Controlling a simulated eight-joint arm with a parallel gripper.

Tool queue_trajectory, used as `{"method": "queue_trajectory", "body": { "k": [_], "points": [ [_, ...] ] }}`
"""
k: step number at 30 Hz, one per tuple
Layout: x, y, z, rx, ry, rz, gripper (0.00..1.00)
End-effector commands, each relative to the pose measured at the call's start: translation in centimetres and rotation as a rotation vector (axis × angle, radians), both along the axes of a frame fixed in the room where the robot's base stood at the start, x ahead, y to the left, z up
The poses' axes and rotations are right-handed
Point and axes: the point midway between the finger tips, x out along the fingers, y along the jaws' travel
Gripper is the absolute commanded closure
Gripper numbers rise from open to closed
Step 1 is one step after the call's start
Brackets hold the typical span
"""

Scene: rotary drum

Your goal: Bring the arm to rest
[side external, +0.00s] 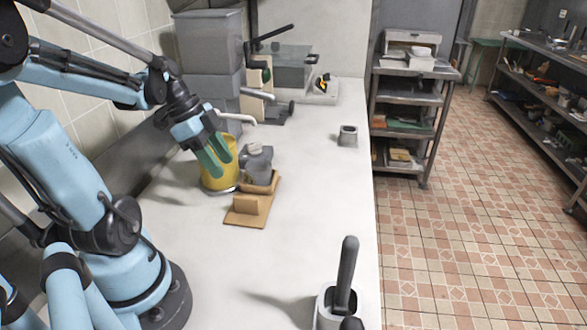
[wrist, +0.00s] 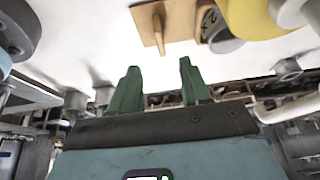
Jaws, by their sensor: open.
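My gripper (side external: 222,167) is blue with green fingers and hangs above the counter. Its fingers point down in front of the yellow round container (side external: 219,176) in the side view; I cannot tell whether they touch it. In the wrist view my gripper (wrist: 158,70) shows two green fingers apart with nothing between them. My blue arm (side external: 62,150) is bent, with its base at the lower left of the counter.
A wooden stand (side external: 248,208) and a grey jug (side external: 257,168) sit close beside the yellow container. Grey bins (side external: 208,45) stand behind. The counter's middle is clear.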

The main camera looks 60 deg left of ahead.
Motion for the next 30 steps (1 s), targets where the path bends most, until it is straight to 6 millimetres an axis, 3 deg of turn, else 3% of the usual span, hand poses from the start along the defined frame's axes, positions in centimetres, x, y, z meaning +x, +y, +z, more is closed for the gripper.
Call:
{"method": "queue_trajectory", "body": {
  "k": [5, 11, 24, 30],
  "points": [
    [1.0, -1.5, -0.1, 0.024, 0.036, 0.075, 0.53],
    [3.1, -5.2, -0.2, 0.083, 0.059, 0.301, 0.53],
    [6.1, -13.5, 1.3, -0.021, -0.137, 0.72, 0.53],
    [6.4, -14.9, 1.7, -0.078, -0.173, 0.774, 0.53]
  ]
}}
